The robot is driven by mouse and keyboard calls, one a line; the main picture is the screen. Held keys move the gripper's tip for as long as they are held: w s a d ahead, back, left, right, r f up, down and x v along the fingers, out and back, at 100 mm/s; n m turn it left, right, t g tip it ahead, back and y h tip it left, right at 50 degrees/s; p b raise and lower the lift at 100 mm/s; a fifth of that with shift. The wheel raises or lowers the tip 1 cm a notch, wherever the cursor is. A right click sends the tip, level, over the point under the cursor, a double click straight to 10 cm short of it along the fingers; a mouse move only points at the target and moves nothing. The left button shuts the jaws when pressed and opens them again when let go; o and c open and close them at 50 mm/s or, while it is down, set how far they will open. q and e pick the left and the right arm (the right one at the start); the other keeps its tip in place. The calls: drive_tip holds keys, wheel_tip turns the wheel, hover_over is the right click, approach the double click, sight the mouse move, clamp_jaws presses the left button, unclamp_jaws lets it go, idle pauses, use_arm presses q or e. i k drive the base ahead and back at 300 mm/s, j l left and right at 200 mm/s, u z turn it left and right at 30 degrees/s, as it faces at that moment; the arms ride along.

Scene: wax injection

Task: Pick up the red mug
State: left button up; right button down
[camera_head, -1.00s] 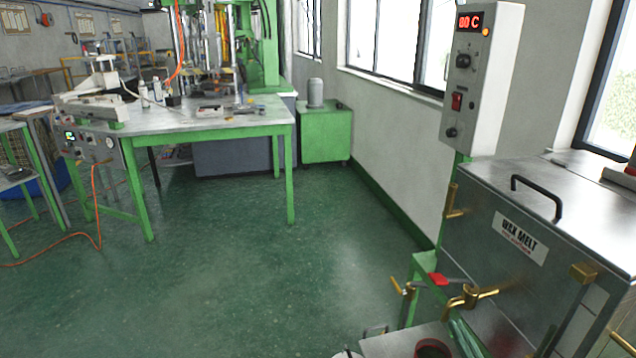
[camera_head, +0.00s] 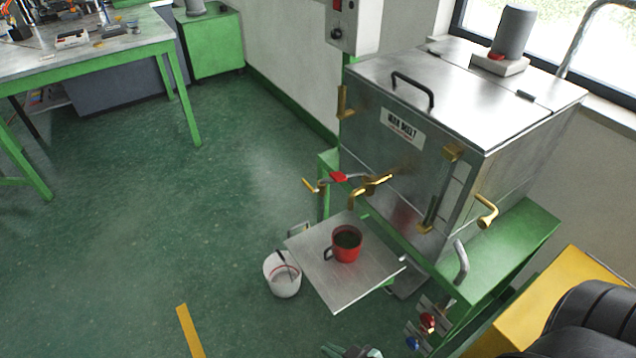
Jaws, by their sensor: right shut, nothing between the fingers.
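The red mug (camera_head: 347,246) stands upright on a flat metal shelf (camera_head: 332,290) below the brass tap of the wax melter. Its inside looks dark and its handle points to the left. My right gripper (camera_head: 352,351) shows only in part at the bottom edge, below the shelf and apart from the mug. It is shut and empty; most of it is cut off by the frame. My left gripper is not in view.
The steel wax melter (camera_head: 400,145) stands behind the shelf, with brass taps (camera_head: 372,187) close above the mug. A white bucket (camera_head: 282,277) stands left of the shelf. A green-framed table (camera_head: 100,52) is at the far left. Open green floor lies between.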

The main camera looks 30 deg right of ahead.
sight(347, 240)
drive_tip(key=z, duration=1.15)
